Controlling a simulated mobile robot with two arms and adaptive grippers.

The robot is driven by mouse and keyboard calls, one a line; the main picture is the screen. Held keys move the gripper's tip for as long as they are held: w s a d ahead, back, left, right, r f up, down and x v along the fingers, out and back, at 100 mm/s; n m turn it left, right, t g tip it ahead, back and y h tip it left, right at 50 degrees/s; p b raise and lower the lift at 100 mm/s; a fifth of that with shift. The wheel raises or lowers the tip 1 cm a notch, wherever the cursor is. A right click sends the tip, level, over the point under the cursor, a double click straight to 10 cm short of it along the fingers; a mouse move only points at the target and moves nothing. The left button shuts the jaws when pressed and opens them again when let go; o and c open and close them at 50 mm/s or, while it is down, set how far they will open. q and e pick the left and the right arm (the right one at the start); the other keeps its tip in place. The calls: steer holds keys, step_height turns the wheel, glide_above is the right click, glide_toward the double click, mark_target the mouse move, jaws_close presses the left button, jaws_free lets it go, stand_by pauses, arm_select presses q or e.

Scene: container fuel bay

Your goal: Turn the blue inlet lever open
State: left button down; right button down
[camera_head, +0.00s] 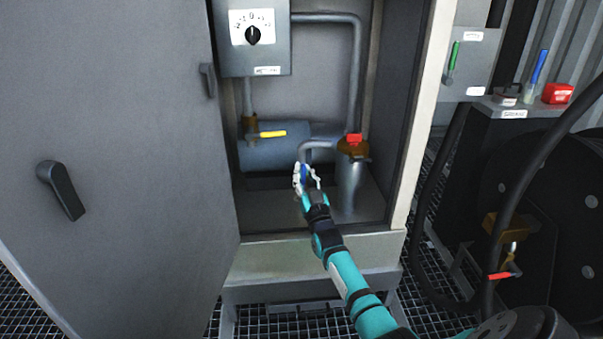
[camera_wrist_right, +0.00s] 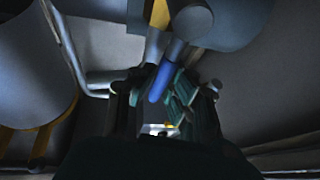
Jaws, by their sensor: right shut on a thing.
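The blue inlet lever (camera_wrist_right: 160,82) shows between the fingers of my right gripper in the right wrist view. In the head view only a small blue part (camera_head: 304,173) shows at the fingers, low inside the open cabinet. My right gripper (camera_head: 308,178) is shut on the lever; it also shows in the right wrist view (camera_wrist_right: 160,100). The lever points down toward the gripper's palm in the wrist view. Its pivot is partly hidden. My left gripper is not in view.
A yellow lever (camera_head: 272,134) and a red-topped brass fitting (camera_head: 354,148) are near the gripper. A grey pipe (camera_head: 356,75) runs down on the right. The open cabinet door (camera_head: 120,130) fills the left. A black hose reel (camera_head: 555,200) stands at the right.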

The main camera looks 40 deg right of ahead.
stand_by(0.4)
steer(key=c, duration=1.2)
jaws_free()
steer(key=shift+s+a+f, duration=0.15)
steer(key=shift+s+f, duration=0.05)
steer(key=shift+s, duration=0.2)
steer(key=v, duration=1.1)
